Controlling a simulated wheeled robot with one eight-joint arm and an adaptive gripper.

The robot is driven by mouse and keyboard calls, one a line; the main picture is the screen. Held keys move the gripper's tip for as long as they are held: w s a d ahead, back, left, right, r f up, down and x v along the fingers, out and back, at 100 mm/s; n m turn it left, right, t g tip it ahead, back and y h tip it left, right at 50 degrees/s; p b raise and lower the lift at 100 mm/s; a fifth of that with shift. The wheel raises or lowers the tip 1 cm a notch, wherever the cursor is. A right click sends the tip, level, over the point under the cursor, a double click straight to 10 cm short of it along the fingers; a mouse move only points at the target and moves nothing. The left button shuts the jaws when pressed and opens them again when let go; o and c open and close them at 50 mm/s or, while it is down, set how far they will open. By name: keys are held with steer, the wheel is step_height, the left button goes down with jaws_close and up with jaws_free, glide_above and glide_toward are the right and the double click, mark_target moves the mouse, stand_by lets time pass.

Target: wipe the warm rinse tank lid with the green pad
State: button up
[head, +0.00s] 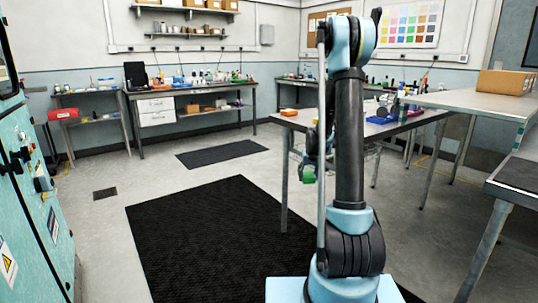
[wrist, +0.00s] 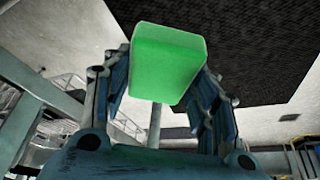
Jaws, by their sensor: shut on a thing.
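The green pad (wrist: 167,62) is a bright green block held between the two fingers of my gripper (wrist: 163,85) in the wrist view. In the head view a small part of the green pad (head: 309,177) shows left of my arm, in the air beside the near table. My gripper (head: 308,165) there is mostly hidden behind my arm. The pad is above the floor and touches nothing but the fingers. I cannot make out the warm rinse tank lid in either view.
A metal table (head: 298,119) with an orange item (head: 289,112) and blue trays (head: 382,119) stands behind my arm. Another table (head: 470,101) is at right with a cardboard box (head: 505,82). A teal machine (head: 32,190) stands at left. The black floor mat (head: 200,235) is clear.

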steer(key=shift+m, duration=0.3)
step_height(320, 180, down, 4)
steer(key=s+f, duration=0.6)
steer(key=f, duration=0.1)
steer(key=shift+f, duration=0.3)
stand_by(0.8)
steer(key=shift+a, duration=0.1)
